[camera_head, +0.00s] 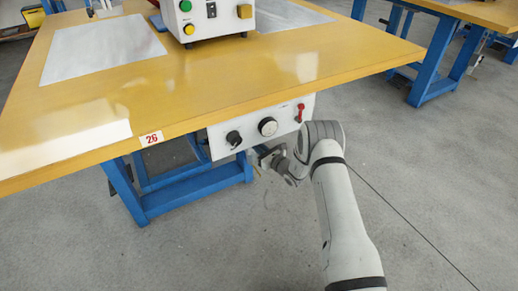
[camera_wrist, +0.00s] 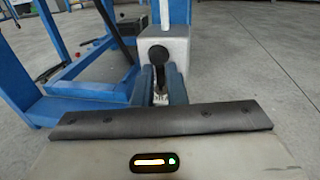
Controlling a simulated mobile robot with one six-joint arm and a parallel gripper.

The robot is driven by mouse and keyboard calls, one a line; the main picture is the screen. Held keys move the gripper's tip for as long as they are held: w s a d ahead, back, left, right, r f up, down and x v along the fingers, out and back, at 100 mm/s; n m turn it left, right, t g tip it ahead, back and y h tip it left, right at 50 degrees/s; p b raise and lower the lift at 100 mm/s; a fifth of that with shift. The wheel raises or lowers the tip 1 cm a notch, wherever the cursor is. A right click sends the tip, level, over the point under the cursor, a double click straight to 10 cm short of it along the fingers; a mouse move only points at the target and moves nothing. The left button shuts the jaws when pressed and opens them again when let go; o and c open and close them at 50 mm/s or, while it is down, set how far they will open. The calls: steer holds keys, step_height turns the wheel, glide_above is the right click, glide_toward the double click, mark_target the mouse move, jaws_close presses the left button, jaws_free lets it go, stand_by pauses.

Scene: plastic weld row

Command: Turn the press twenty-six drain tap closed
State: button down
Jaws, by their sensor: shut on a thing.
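The drain tap appears to be the black handle (camera_wrist: 158,60) in the wrist view. It has a round head on a light grey box (camera_wrist: 176,45) and hangs down between my fingers. My gripper (camera_wrist: 161,84) is shut on this handle, one blue-grey finger on each side. In the head view my gripper (camera_head: 261,153) reaches in just below the white control panel (camera_head: 250,134) under the table's front edge. The handle itself is hidden there.
The panel carries a black knob (camera_head: 233,138), a round gauge (camera_head: 268,126) and a red lever (camera_head: 300,112). The yellow table (camera_head: 190,80) bears a "26" label (camera_head: 151,138). Blue legs (camera_head: 190,190) stand at left.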

steer(key=shift+r, duration=0.1)
steer(key=c, duration=1.5)
jaws_free()
steer(key=p+v, duration=0.3)
steer(key=v, duration=0.4)
steer(key=shift+s+d, duration=0.3)
